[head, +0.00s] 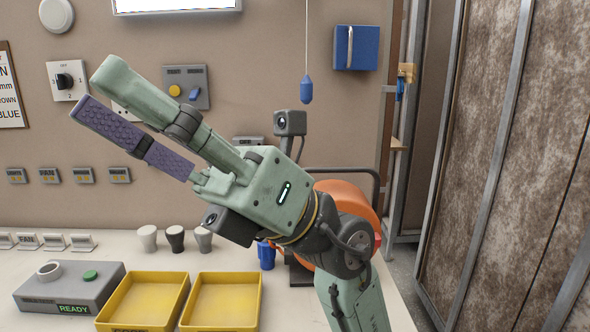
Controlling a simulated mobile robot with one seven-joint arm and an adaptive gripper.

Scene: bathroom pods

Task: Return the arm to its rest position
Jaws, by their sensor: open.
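My gripper (99,89) is raised in front of the back wall and points to the upper left. Its two long fingers are spread apart, one pale green and one with a purple textured pad. It is open, with nothing visible between the fingers. My green arm comes up from the lower right and bends at a dark joint in front of an orange round object (333,190). The gripper is well above the yellow trays and apart from them in the picture. The arm hides part of the bench and the wall behind it.
Two yellow trays (181,302) (257,302) sit on the white bench beside a grey box (60,291) reading READY. A blue pendant (306,89) hangs right of the gripper. Brown panels (500,150) stand at right.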

